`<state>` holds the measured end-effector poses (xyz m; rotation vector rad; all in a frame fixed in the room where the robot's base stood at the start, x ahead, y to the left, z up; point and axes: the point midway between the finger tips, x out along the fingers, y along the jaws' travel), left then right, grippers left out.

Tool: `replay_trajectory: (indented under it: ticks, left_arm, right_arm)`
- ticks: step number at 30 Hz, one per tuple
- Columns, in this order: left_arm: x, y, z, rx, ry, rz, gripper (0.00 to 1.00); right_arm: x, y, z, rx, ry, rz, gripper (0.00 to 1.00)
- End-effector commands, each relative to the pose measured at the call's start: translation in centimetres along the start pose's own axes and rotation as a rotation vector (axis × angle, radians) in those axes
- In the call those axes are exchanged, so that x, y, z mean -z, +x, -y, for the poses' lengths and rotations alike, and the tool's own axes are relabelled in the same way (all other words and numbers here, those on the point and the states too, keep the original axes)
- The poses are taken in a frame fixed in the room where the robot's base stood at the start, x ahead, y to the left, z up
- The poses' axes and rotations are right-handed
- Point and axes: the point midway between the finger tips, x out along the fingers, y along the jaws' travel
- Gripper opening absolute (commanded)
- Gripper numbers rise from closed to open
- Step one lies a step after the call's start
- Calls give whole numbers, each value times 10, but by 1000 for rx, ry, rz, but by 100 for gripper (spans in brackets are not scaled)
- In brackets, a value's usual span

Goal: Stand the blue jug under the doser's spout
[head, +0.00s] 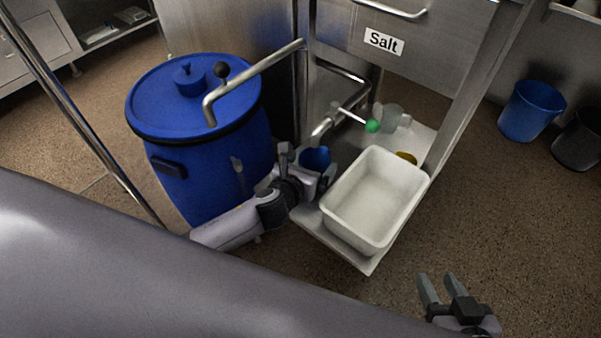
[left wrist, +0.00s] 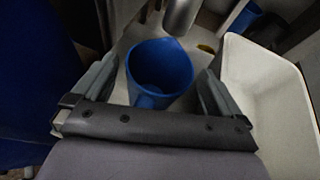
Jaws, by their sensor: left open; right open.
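The blue jug (head: 316,158) stands upright on the metal shelf, left of the white tub. In the left wrist view, the jug (left wrist: 160,68) sits between the spread fingers of my left gripper (left wrist: 156,85), its handle side towards the gripper. My left gripper (head: 308,163) is open around the jug in the head view too. The doser's metal spout (head: 322,126) comes down close to the jug; in the left wrist view the spout (left wrist: 181,16) ends near its far rim. I cannot tell whether it is directly above. My right gripper (head: 441,286) is open and empty over the floor.
The white tub (head: 345,235) fills the shelf's front right. A green-knobbed lever (head: 372,126) and a clear container (head: 393,115) are behind. A large blue barrel (head: 210,180) stands left, with a bent metal pipe (head: 260,68) over it.

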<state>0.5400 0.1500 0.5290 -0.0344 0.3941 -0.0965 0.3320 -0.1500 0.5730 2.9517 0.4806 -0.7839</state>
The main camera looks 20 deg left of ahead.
Motion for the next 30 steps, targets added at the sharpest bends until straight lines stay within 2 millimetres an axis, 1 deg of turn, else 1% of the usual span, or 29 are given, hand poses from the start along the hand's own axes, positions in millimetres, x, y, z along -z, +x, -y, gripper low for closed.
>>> replay_trajectory:
  ticks: [5, 12, 15, 18, 23, 26, 29, 30]
  left_arm:
    - [-2, -30, 0, 1, 2, -4, 100]
    - [-1, -79, 0, 1, 2, -4, 100]
    - [-1, -95, 0, 0, 1, -3, 100]
    - [0, -106, 0, 0, 1, -3, 100]
    - [1, -116, 0, 1, -21, -5, 100]
    - [6, -121, 2, 4, -149, -26, 100]
    - [15, -129, 5, 3, -418, -70, 100]
    - [20, -134, 6, 0, -555, -91, 100]
  right_arm:
    - [0, -5, -6, -15, 9, 19, 43]
    - [-12, -11, -17, -39, 30, 65, 43]
    - [-15, -12, -20, -47, 35, 72, 43]
    - [-18, -12, -22, -51, 39, 79, 43]
    - [-20, -12, -23, -53, 42, 86, 43]
    - [-22, -12, -24, -55, 43, 89, 43]
    - [-22, -12, -24, -55, 43, 91, 43]
    - [-23, -12, -24, -55, 43, 91, 43]
